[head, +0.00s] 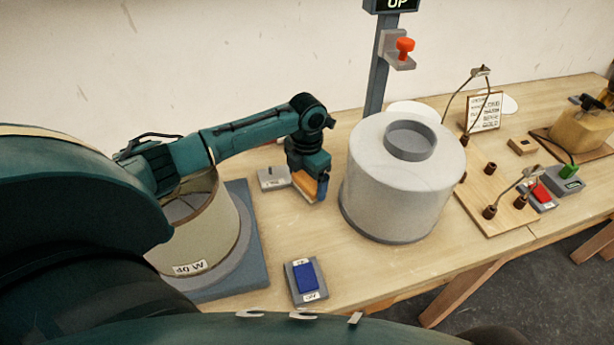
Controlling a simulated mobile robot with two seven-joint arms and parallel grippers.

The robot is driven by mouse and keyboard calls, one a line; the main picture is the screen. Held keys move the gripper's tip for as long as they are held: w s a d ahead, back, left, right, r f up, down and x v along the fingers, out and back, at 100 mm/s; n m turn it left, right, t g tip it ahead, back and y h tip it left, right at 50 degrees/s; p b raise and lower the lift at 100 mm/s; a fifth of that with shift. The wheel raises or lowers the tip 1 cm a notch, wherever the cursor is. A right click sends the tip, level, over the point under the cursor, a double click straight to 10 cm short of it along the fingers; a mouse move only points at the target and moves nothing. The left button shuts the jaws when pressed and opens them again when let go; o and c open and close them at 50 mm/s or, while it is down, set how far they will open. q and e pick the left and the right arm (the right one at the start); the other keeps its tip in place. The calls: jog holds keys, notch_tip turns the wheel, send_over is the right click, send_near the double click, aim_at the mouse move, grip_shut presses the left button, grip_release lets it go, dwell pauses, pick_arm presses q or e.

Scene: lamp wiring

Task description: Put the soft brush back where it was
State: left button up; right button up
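My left gripper (314,187) points down over the table between the grey block and the white drum. It is shut on an orange-brown piece with a pale lower edge, which looks like the soft brush (304,183). The brush is partly hidden by the gripper, and I cannot tell whether it touches the table. A small grey block with a label (272,179) lies just left of the brush. My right gripper is not in view.
A large white drum (385,185) stands close right of the gripper. A shade marked 40 W (224,240) stands on a blue-grey base (250,215) at left. A blue switch (306,278) lies in front. A post (378,70) with a red knob rises behind. A wiring board (490,205) is at right.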

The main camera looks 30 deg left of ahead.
aim_at(307, 179)
pick_arm(q)
jog(key=shift+o, duration=1.3)
jog(key=shift+r, duration=0.15)
notch_tip(307, 179, up, 13)
